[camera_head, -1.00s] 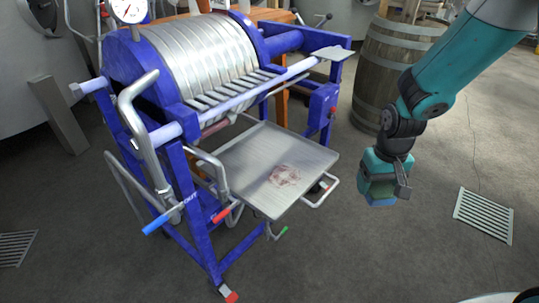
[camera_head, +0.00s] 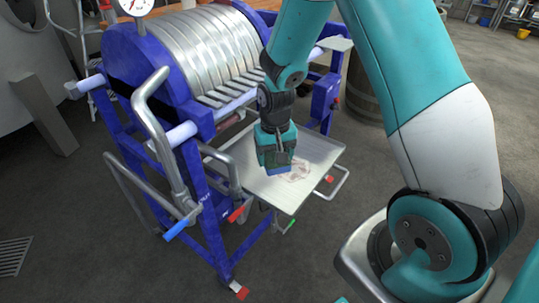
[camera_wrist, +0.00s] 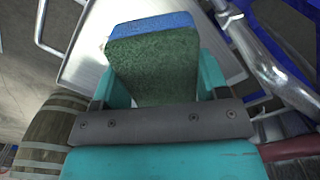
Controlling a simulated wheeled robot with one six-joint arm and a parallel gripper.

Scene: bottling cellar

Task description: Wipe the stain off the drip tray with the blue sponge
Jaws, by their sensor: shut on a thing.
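The drip tray (camera_head: 322,153) is a flat metal tray on the front of the blue press. A reddish-brown stain (camera_head: 299,172) shows on it, partly hidden behind my gripper. My gripper (camera_head: 277,160) is over the tray, just left of the visible part of the stain. It is shut on the sponge (camera_wrist: 152,62), which has a green scouring face and a blue layer (camera_wrist: 155,24). In the head view the sponge's blue lower edge (camera_head: 278,170) shows below the fingers. I cannot tell whether it touches the tray.
The blue press with its ribbed metal drum (camera_head: 190,50) stands behind and left of the tray. Bent metal pipes (camera_head: 160,120) with a blue-tipped lever (camera_head: 176,229) are close on the left. A wooden barrel (camera_head: 363,90) stands behind my arm. A floor grate (camera_head: 14,255) lies at lower left.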

